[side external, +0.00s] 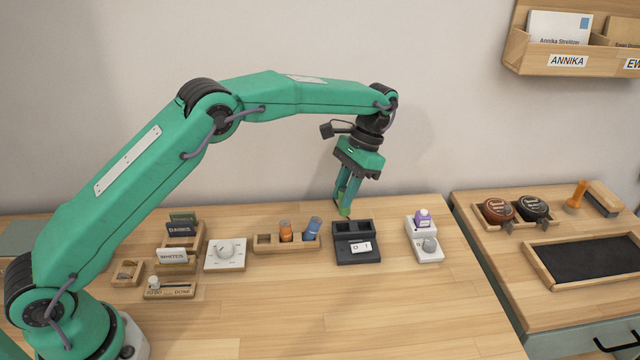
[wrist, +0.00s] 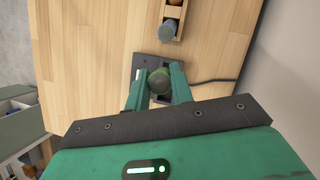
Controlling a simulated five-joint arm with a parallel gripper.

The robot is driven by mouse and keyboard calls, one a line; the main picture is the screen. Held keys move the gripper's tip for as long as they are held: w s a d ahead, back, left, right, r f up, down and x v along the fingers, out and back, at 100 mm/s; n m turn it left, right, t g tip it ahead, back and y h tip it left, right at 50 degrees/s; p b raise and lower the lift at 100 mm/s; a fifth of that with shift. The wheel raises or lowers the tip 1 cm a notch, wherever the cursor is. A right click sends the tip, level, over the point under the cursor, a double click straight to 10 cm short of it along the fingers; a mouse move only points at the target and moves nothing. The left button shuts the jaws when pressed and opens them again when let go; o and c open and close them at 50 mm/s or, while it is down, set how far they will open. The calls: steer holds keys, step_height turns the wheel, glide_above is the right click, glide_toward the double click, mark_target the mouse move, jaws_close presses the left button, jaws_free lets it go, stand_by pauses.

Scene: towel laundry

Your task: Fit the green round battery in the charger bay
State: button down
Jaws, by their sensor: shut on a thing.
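The green round battery (wrist: 159,80) is held upright between the two fingers of my gripper (wrist: 157,90), seen end-on in the wrist view. In the side view my gripper (side external: 345,208) points down just above the back left of the dark charger (side external: 345,258). The charger has two square bays at its back and a white O/I switch (side external: 360,247) in front. The charger's dark body (wrist: 145,62) also shows beneath the fingers in the wrist view. The fingers mostly hide the battery in the side view. I cannot tell whether its lower end touches the bay.
A wooden rack (side external: 262,249) left of the charger holds an orange battery (side external: 286,231) and a blue battery (side external: 313,229); its left slot is empty. A white dial box (side external: 224,256) stands farther left. A white unit with a purple-topped part (side external: 423,218) stands right. The table front is clear.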

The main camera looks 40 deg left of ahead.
mark_target(343, 213)
steer(key=shift+w+f, duration=0.15)
steer(key=shift+f, duration=0.15)
steer(key=shift+f, duration=1.7)
steer(key=shift+a+f, duration=0.1)
steer(key=shift+a, duration=0.1)
stand_by(0.6)
steer(key=shift+f, duration=1.35)
stand_by(1.8)
steer(key=c, duration=0.7)
jaws_free()
steer(key=shift+o, duration=0.2)
